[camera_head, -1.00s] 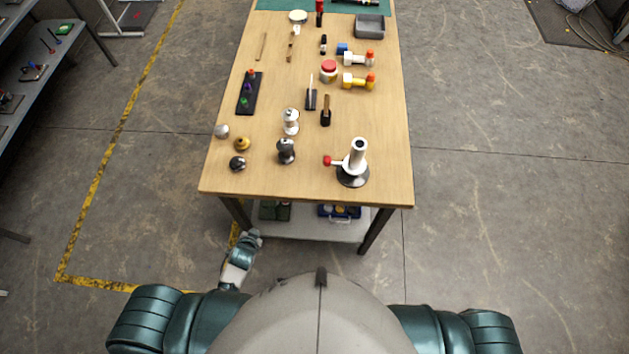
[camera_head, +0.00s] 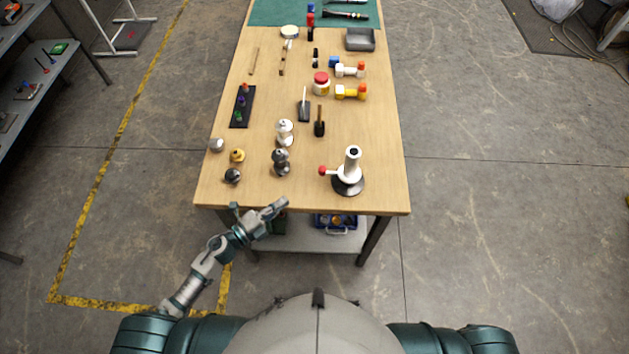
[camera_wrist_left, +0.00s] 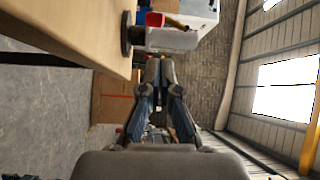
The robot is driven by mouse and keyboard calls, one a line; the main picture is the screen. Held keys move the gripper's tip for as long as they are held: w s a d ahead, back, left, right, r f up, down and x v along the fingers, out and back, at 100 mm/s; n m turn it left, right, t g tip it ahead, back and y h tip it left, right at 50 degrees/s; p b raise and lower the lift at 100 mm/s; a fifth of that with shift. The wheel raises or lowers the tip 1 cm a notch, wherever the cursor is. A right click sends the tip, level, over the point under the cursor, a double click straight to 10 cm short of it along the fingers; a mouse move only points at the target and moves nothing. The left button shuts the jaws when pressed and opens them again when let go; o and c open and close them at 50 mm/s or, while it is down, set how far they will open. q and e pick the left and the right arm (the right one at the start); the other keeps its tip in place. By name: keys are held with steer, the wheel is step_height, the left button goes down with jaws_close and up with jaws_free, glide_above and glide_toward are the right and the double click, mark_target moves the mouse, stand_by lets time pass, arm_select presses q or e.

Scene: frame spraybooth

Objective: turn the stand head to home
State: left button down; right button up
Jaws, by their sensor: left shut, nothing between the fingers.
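The stand (camera_head: 351,168) is at the near right of the table, with a round dark base, a white tilted head and a red knob (camera_head: 322,170) on its left side. In the left wrist view the stand's white body (camera_wrist_left: 172,39), red knob (camera_wrist_left: 154,19) and dark base (camera_wrist_left: 126,34) show beyond my fingertips. My left gripper (camera_head: 283,203) is at the table's near edge, left of the stand and apart from it. Its fingers (camera_wrist_left: 159,62) are shut and empty. My right gripper is not in view.
The wooden table (camera_head: 300,192) has a bare strip along its near edge. Left of the stand are a dark knobbed piece (camera_head: 281,163), a white-silver one (camera_head: 285,133) and small round knobs (camera_head: 233,176). A black rack (camera_head: 242,108) and several tools lie farther back.

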arm_select(q)
steer(key=s+f+m+g+h, duration=0.1)
steer(key=m+g, duration=0.1)
steer(key=p, duration=0.2)
glide_toward(329, 173)
steer(key=shift+s+d+r, duration=0.1)
steer(key=shift+s+d, duration=0.8)
steer(key=shift+d, duration=0.3)
steer(key=w, duration=0.1)
steer(key=w+d, duration=0.1)
steer(key=w, duration=0.1)
steer(key=shift+w+d, duration=0.2)
steer(key=shift+w, duration=0.55)
